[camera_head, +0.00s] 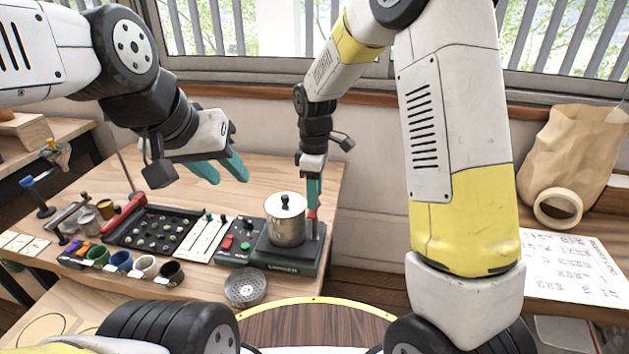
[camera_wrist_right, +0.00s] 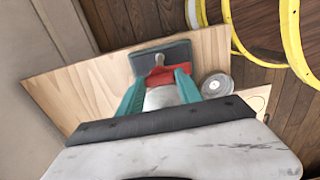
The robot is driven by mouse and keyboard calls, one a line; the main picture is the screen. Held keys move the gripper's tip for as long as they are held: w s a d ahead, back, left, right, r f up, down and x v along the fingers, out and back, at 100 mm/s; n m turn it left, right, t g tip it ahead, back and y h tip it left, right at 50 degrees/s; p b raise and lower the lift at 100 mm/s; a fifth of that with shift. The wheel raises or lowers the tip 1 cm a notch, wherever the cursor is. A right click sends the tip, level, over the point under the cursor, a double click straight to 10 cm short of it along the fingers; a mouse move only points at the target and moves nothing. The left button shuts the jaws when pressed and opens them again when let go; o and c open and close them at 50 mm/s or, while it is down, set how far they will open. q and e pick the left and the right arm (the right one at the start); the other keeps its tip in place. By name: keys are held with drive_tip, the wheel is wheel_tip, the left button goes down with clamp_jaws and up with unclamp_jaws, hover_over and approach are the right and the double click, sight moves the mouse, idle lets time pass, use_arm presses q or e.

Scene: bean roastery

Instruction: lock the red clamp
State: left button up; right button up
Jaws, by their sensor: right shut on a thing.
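The red clamp (camera_head: 311,214) is a small red part beside the silver lidded canister (camera_head: 285,224), on the right of the dark green machine base (camera_head: 284,263). In the right wrist view the red clamp (camera_wrist_right: 178,72) lies between my teal fingertips, next to a grey post or lever. My right gripper (camera_head: 313,204) points down and is shut on the red clamp; its fingers (camera_wrist_right: 160,80) hide part of it. Whether the clamp is locked cannot be told. My left gripper (camera_head: 222,176) is open and empty above the table, left of the canister.
A black tray (camera_head: 155,229) with a red handle (camera_head: 123,214), white strips (camera_head: 203,239) and several small cups (camera_head: 122,261) stand left of the machine. A round metal grate (camera_head: 245,288) lies in front. A paper bag (camera_head: 578,145) and printed sheet (camera_head: 575,265) are far right.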

drive_tip(key=shift+m, duration=0.3)
drive_tip(key=m, duration=0.3)
drive_tip(key=shift+m, duration=0.3)
drive_tip(key=m, duration=0.4)
drive_tip(key=shift+m, duration=0.3)
drive_tip(key=m, duration=0.4)
drive_tip(key=shift+m, duration=2.5)
drive_tip(key=o, duration=1.4)
